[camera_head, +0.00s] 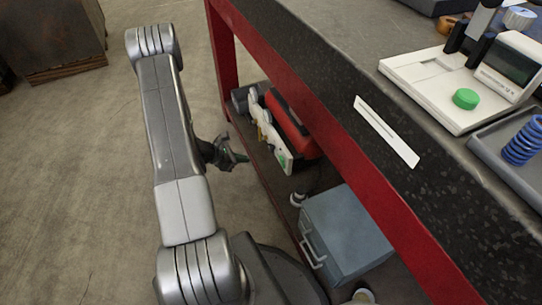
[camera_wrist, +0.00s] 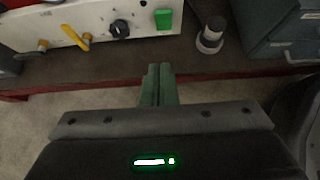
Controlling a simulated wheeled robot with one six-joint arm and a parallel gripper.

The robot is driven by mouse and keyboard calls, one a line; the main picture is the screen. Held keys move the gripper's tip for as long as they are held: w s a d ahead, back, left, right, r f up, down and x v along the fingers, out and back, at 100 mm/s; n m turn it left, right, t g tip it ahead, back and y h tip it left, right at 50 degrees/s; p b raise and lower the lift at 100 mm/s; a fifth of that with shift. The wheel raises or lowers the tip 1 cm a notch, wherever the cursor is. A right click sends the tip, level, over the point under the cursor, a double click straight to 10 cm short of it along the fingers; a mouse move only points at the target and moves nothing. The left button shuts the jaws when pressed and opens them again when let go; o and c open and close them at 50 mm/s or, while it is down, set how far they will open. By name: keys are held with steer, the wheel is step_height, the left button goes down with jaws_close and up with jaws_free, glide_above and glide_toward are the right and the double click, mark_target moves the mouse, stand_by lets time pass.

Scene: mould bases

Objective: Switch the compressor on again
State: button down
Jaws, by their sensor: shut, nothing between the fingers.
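The compressor, with a red body (camera_head: 291,124) and a pale front panel (camera_head: 268,130), stands on the lower shelf under the workbench. In the wrist view the panel (camera_wrist: 100,30) carries a green rocker switch (camera_wrist: 163,20), a black knob (camera_wrist: 120,28) and two yellow levers (camera_wrist: 75,38). I cannot tell the switch's position. My gripper (camera_wrist: 160,70) has its green fingers together and empty, in front of the shelf edge and apart from the panel, with the switch straight beyond the fingertips. In the head view my gripper (camera_head: 240,158) is left of the panel.
A blue-grey case (camera_head: 345,235) with a handle stands on the shelf to the right of the compressor. A small metal cylinder (camera_wrist: 210,38) stands between them. The red bench frame (camera_head: 345,150) and dark benchtop (camera_head: 345,60) overhang the shelf.

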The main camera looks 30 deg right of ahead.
steer(key=shift+d, duration=0.1)
steer(key=b, duration=0.4)
glide_toward(280, 156)
steer(key=f+x, duration=0.1)
steer(key=x, duration=0.5)
steer(key=shift+a, duration=0.25)
steer(key=shift+s+d+r+y+p, duration=0.1)
steer(key=shift+d+r+y+p, duration=0.15)
steer(key=shift+d+y, duration=0.15)
steer(key=shift+d+r+y+p, duration=0.15)
steer(key=shift+d+y+p, duration=0.1)
steer(key=shift+d+y, duration=0.1)
steer(key=shift+a+f, duration=0.1)
steer(key=shift+f, duration=0.1)
steer(key=shift+r, duration=0.1)
